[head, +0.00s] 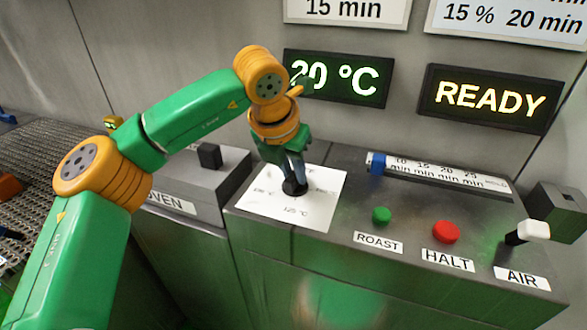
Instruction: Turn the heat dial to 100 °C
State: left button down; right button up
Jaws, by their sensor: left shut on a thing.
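The heat dial (295,188) is a small black knob in the middle of a white printed plate (318,215) on the console top. The plate carries temperature marks around the dial; "125 °C" reads at its front edge, and the other marks are small or partly hidden. My left gripper (293,174) points down over the dial with its fingers shut on it. The fingers hide part of the dial, so I cannot tell where its pointer aims. A black display (335,80) behind shows "20 °C" in pale digits, its left edge partly covered by my arm. My right gripper is not in view.
Right of the plate are a green ROAST button (381,215), a red HALT button (446,232), a blue slider (377,164) on a minute scale, and a white-tipped AIR lever (533,230). A display reads READY (490,97). An OVEN box (190,185) with a black knob stands left.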

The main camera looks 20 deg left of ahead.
pick_arm(q)
jog(key=m+p, duration=0.1)
jog(key=m+h, duration=0.1)
jog(key=m, duration=0.1)
jog(key=m+p, duration=0.1)
jog(key=shift+a+r+h+p, duration=0.15)
jog(key=shift+r+h+p, duration=0.1)
jog(key=shift+h+p, duration=0.05)
jog(key=m+g+p, duration=0.1)
jog(key=m+p, duration=0.2)
jog(key=m+g+h+p, duration=0.1)
jog(key=m+p, duration=0.2)
jog(key=shift+w+a+m+h, duration=0.1)
jog(key=shift+w+m+h, duration=0.1)
jog(key=shift+m+h, duration=0.1)
jog(key=m+g+p, duration=0.1)
jog(key=m+p, duration=0.1)
jog(key=shift+w+m+p, duration=0.1)
jog(key=shift+m+p, duration=0.2)
jog(key=shift+f+m+g+h+p, duration=0.2)
jog(key=shift+m+g+h+p, duration=0.1)
jog(key=shift+m+p, duration=0.2)
jog(key=shift+f, duration=0.1)
jog(key=c, duration=0.8)
grip_release()
jog(key=shift+o, duration=0.2)
